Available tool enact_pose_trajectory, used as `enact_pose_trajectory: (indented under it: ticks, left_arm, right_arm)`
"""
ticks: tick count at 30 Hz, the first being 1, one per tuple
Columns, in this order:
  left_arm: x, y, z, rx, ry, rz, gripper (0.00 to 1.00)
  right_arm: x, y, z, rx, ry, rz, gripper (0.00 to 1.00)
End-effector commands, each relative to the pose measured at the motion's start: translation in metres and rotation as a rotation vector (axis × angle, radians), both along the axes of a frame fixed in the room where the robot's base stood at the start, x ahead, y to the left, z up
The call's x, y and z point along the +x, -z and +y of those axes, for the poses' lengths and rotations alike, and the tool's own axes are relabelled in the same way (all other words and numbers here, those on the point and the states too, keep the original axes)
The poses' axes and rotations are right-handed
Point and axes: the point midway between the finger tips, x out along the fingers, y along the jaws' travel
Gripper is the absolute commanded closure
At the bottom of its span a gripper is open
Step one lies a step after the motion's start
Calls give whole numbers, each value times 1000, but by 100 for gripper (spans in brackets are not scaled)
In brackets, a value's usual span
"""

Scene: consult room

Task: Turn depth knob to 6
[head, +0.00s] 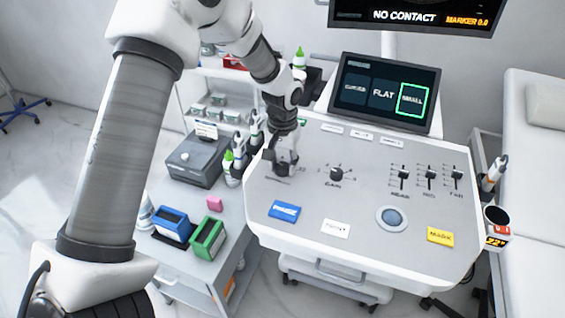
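The control panel (362,208) is a pale console top in the middle of the head view. My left arm comes in from the left, and my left gripper (283,163) points down at the panel's upper left. A dark round shape shows at its fingertips, and a label below it is too small to read. The gripper covers that spot, so I cannot tell whether its fingers are closed on a knob. No depth label or number is readable. A dark knob (336,173) labelled GAIN stands just right of the gripper, apart from it. My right gripper is not in view.
Several sliders (429,179) stand at the panel's right. Blue (285,210), white (336,229) and yellow (440,237) buttons and a round trackball (392,219) lie along the front. A screen (385,93) rises behind. A side cart (195,268) with bottles and boxes stands left.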

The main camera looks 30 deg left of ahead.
Motion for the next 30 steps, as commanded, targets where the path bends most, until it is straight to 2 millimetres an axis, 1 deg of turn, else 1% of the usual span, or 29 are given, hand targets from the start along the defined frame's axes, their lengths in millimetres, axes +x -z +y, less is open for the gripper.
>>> enact_pose_trajectory:
  ticks: [8,14,20,30]
  left_arm:
    - [0,0,0,0,12,-1,92]
    - [1,-1,0,0,77,-1,92]
    - [1,-3,0,0,204,0,92]
    - [1,-2,0,0,473,0,92]
  right_arm:
    - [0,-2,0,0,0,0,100]
    - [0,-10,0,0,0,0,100]
    - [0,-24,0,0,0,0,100]
    - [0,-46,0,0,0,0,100]
